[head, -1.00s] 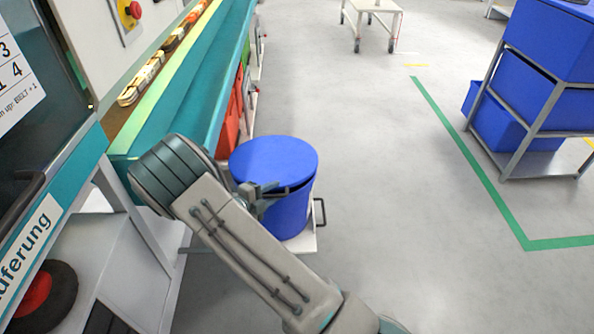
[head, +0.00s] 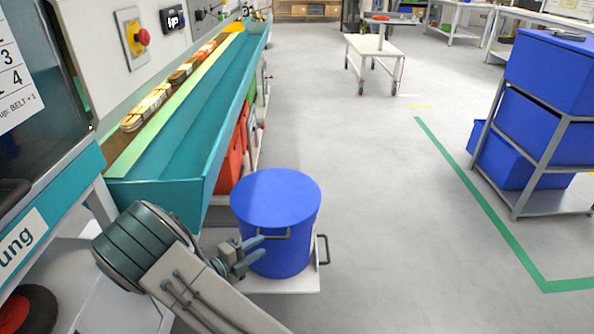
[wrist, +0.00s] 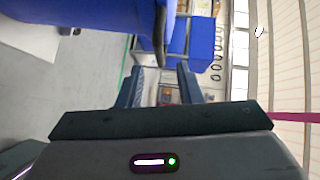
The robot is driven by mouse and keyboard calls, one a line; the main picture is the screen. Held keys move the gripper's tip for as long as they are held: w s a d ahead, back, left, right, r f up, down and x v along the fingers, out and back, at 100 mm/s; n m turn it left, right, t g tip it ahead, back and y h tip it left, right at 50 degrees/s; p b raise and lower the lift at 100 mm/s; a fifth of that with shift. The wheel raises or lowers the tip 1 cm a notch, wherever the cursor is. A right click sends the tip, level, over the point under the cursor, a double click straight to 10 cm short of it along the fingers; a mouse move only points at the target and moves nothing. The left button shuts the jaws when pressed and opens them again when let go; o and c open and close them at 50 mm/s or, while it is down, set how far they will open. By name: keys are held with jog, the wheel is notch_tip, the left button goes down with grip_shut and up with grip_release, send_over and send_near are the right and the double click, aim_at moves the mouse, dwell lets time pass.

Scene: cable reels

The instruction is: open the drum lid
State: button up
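The blue drum (head: 282,258) stands upright in the head view, with its round blue lid (head: 276,194) on top. A dark bar handle (head: 287,234) is on the front, just below the lid's edge. My gripper (head: 262,248) is in front of the drum's left side, at about handle height or just below. Its two fingers are apart, with nothing visible between them. In the wrist view the open gripper (wrist: 162,76) points up the picture. The blue drum (wrist: 90,12) fills the upper left, and the dark handle (wrist: 160,38) lies ahead of the fingers.
The drum stands on a low white platform (head: 300,285) with a dark handle (head: 323,249). A teal conveyor (head: 180,150) runs close on the left, with red bins (head: 229,167) below. A rack of blue boxes (head: 540,125) is at right. Grey floor between is clear.

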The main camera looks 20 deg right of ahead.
jog(key=p+v, duration=0.2)
jog(key=v, duration=0.5)
jog(key=s+d+r+m+g+y+p, duration=0.2)
jog(key=s+d+r+m+y+p, duration=0.1)
jog(key=r+m, duration=0.7)
jog(key=s+d+r+m+g+y+p, duration=0.3)
jog(key=s+r+m+p, duration=0.4)
jog(key=r, duration=0.6)
jog(key=s+d+r+m+g+y+p, duration=0.2)
jog(key=s+d+r+m+y+p, duration=0.2)
jog(key=r+m+p, duration=0.4)
jog(key=shift+s+d+r+m+g+y+p, duration=0.35)
jog(key=shift+s+d+r+m, duration=0.6)
jog(key=shift+r+m, duration=1.5)
jog(key=shift+w+d+f+m, duration=0.2)
jog(key=shift+w+f+m, duration=0.05)
jog(key=shift+f+m, duration=0.15)
jog(key=s+r+m+t+y+p, duration=0.1)
jog(key=s+r+m+y+p, duration=0.1)
jog(key=s+r+m+p, duration=0.1)
jog(key=s+r+m+t+y+p, duration=0.2)
jog(key=r+m+p, duration=0.3)
jog(key=r+m, duration=0.3)
jog(key=shift+v, duration=1.2)
jog(key=shift+s+r+m+p, duration=0.25)
jog(key=shift+s+m+p, duration=0.05)
jog(key=shift+m+p, duration=0.15)
jog(key=shift+c, duration=0.5)
jog(key=shift+s+a, duration=0.1)
grip_shut()
